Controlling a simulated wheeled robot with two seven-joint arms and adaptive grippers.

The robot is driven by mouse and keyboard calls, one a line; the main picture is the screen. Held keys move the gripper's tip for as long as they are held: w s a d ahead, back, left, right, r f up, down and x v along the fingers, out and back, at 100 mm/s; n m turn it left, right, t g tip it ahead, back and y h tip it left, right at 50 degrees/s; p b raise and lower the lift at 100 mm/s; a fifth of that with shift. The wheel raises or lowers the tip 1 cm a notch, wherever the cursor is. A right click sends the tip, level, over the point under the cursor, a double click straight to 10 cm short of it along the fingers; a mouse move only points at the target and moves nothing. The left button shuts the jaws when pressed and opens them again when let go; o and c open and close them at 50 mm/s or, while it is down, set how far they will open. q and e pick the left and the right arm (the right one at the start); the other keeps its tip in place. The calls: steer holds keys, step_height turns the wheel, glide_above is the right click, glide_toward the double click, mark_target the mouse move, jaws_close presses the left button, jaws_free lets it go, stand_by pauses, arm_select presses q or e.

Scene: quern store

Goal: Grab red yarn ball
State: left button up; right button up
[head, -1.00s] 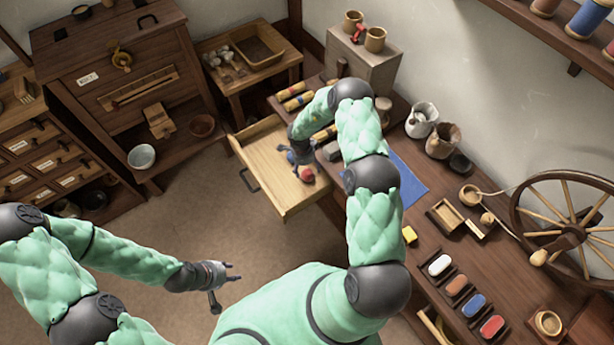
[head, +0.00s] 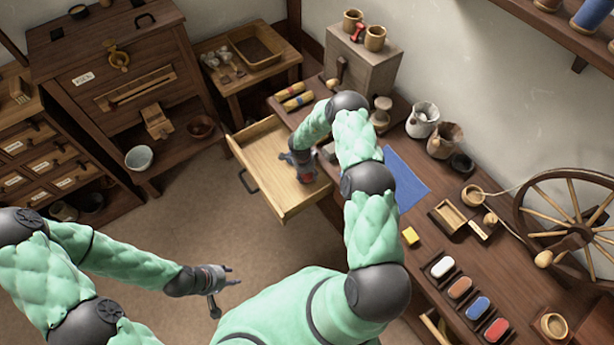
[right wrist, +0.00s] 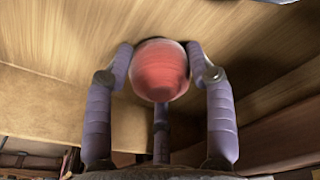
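The red yarn ball (right wrist: 160,70) shows in the right wrist view, over the wooden floor of the pulled-out drawer (head: 262,160). My left gripper (head: 235,276) is open and empty, over the floor at lower left.
The drawer's walls surround my right gripper. The floor left of the drawer is clear.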

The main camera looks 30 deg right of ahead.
steer(key=shift+c, duration=0.9)
